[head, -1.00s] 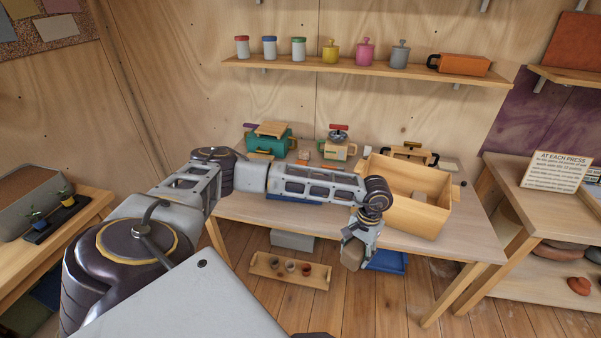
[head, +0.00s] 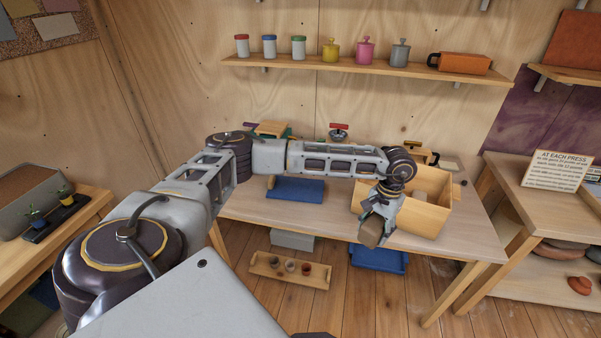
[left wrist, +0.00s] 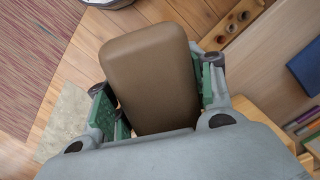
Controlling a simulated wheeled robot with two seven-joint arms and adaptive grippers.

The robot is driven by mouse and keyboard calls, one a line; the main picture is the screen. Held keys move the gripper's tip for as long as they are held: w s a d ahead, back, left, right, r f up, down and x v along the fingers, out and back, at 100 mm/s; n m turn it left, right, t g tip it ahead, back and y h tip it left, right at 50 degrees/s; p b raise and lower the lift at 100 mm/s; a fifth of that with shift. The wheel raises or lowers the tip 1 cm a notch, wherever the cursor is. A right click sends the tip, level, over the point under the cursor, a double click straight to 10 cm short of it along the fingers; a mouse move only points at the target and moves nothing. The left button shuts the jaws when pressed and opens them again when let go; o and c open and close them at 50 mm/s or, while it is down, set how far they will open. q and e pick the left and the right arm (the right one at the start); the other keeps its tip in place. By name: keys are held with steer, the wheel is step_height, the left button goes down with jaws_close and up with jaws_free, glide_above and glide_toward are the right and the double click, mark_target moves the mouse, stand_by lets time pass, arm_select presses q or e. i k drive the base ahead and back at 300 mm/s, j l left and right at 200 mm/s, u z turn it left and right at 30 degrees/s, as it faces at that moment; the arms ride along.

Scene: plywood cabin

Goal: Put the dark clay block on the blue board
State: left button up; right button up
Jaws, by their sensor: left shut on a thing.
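A brown clay block (head: 370,232) is held in my left gripper (head: 378,209), in front of the wooden box at the table's front edge. In the left wrist view the block (left wrist: 150,75) sits between the green finger pads of the left gripper (left wrist: 155,100), with its long rounded end pointing away. A blue board (head: 295,189) lies flat on the table, left of the held block and partly under my arm in the picture. It also appears to show at the right edge of the left wrist view (left wrist: 307,66). My right gripper is not in view.
The open wooden box (head: 425,217) stands on the table (head: 465,238) beside the gripper. A blue tray (head: 378,259) and a wooden tray with small cups (head: 262,271) are on the floor. Items behind my arm are partly hidden. Table between board and box looks clear.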

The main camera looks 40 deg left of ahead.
mark_target(307, 189)
steer(key=k+j, duration=0.15)
steer(key=j, duration=0.2)
steer(key=k+j, duration=0.15)
steer(key=j, duration=0.25)
steer(key=k+j, duration=0.2)
steer(key=j, duration=0.15)
steer(key=k+j, duration=0.15)
steer(key=j, duration=0.25)
